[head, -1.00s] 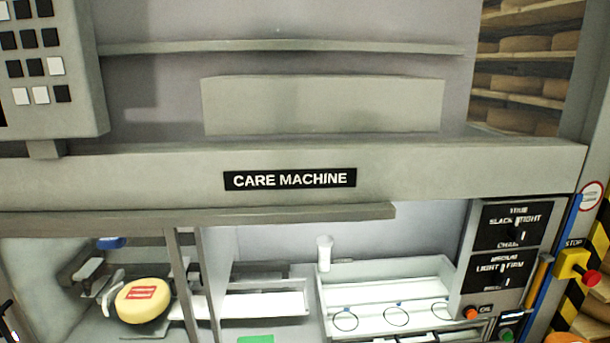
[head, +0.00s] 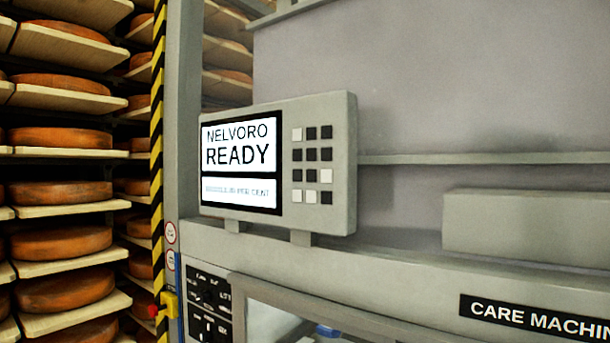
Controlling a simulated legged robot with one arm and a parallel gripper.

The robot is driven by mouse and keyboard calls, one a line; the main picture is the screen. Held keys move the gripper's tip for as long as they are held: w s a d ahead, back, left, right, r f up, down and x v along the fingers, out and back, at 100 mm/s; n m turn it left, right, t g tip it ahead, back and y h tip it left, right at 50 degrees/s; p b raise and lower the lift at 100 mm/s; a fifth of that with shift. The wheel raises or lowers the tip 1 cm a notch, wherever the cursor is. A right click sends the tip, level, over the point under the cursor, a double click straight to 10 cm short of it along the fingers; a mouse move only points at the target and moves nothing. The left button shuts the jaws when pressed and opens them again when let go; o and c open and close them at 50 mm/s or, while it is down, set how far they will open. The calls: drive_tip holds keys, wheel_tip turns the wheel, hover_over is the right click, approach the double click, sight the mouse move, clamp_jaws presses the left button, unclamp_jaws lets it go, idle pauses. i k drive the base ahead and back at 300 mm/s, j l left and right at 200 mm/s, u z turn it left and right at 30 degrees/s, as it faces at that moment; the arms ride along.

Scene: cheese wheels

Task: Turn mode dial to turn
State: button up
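Two black dial panels sit on the machine's left front post in the head view, below the screen. The upper dial panel (head: 209,290) and the lower dial panel (head: 209,326) carry small white lettering that is too small to read surely, so I cannot tell which is the mode dial or where it points. The care machine (head: 400,262) fills the right side. Its screen (head: 240,163) reads "NELVORO READY", with a smaller blurred line below. My gripper is not in view.
Shelves of orange-brown cheese wheels (head: 62,243) stand at the left. A yellow-and-black striped post (head: 157,120) separates them from the machine. A yellow box with a red button (head: 168,304) is beside the dial panels. A keypad (head: 312,165) is right of the screen.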

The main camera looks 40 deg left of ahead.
sight(202, 297)
drive_tip(key=u, duration=1.95)
